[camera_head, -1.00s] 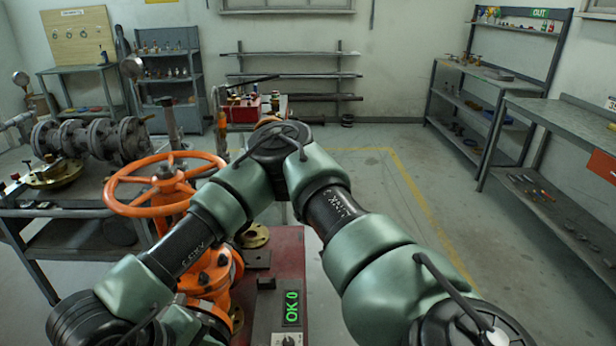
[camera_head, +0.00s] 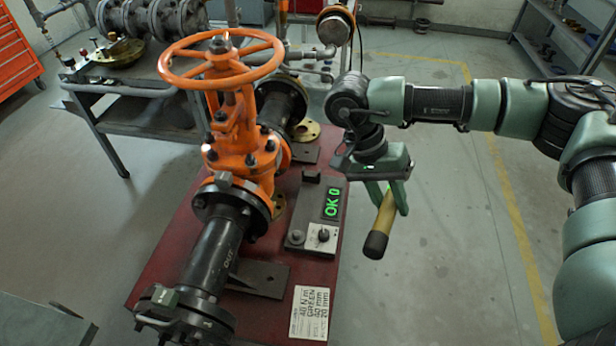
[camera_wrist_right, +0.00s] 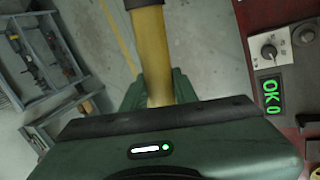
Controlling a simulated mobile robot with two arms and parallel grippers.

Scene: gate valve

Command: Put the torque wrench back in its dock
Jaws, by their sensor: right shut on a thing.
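My right gripper (camera_head: 386,196) hangs from the arm that comes in from the right and points down. It is shut on a yellow bar with a black end, which looks like the torque wrench (camera_head: 383,224). The bar is tilted, its black end low and towards me, held to the right of the red base. In the right wrist view the yellow bar (camera_wrist_right: 156,55) runs up from between the fingers; its far part is hidden. A dark box (camera_head: 316,215) with a green "OK 0" display and a knob sits on the base. I cannot tell which part is the dock. My left gripper is out of view.
An orange gate valve (camera_head: 240,140) with a handwheel (camera_head: 221,58) and black pipe (camera_head: 217,250) stands on the red base (camera_head: 165,255). A workbench (camera_head: 130,88) is at the back left. The grey floor (camera_head: 455,230) to the right is clear.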

